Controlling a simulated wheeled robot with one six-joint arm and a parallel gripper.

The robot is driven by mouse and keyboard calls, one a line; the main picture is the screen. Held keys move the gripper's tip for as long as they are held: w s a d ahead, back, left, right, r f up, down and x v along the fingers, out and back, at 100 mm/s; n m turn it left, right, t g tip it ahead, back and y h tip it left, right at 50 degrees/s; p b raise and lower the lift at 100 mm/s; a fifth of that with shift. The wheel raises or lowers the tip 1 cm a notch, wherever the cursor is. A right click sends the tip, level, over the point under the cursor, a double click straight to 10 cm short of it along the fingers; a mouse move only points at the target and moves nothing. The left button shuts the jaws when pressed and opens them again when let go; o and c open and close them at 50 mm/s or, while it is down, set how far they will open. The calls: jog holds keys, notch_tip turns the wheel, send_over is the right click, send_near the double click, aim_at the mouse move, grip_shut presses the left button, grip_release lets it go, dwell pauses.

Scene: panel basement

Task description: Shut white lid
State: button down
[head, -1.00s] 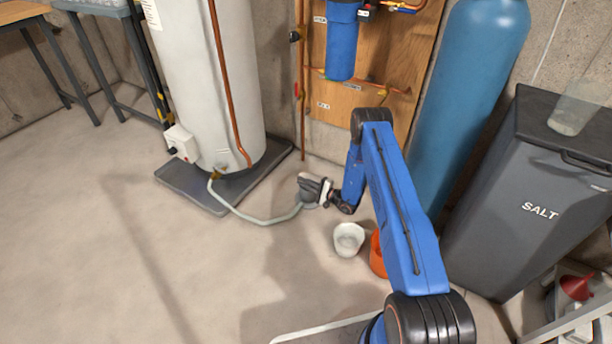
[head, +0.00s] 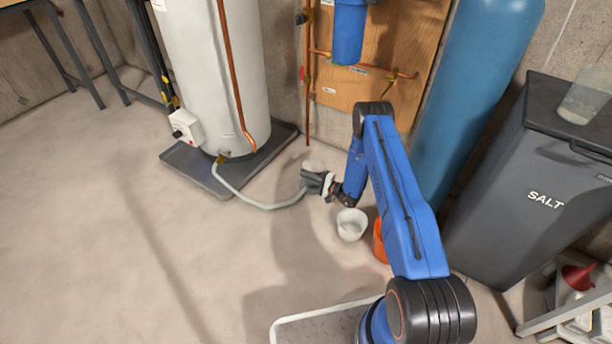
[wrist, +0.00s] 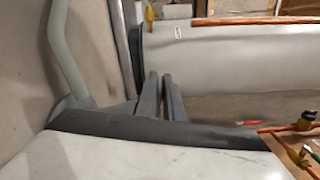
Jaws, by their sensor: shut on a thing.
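A pale rounded piece (head: 314,165), which looks like the white lid, stands just above and behind my gripper (head: 317,181) in the head view. My gripper is low near the floor, by the end of a grey-green hose (head: 270,206). In the wrist view, its two dark fingers (wrist: 160,92) are close together. The lid appears to be in their grip, but the contact is too small to make out. The hose also shows at the left of the wrist view (wrist: 62,50). What lies under the lid is hidden by my gripper.
A white cup (head: 351,225) and an orange container (head: 379,240) stand right of my gripper, close to my arm. The white tank (head: 215,80) stands on a dark base behind. A blue cylinder (head: 470,120) and a grey salt bin (head: 530,200) are at the right. The left floor is clear.

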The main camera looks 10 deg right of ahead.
jog(key=c, duration=1.9)
grip_release()
jog(key=shift+d, duration=0.1)
jog(key=v, duration=0.7)
jog(key=shift+s+d, duration=0.2)
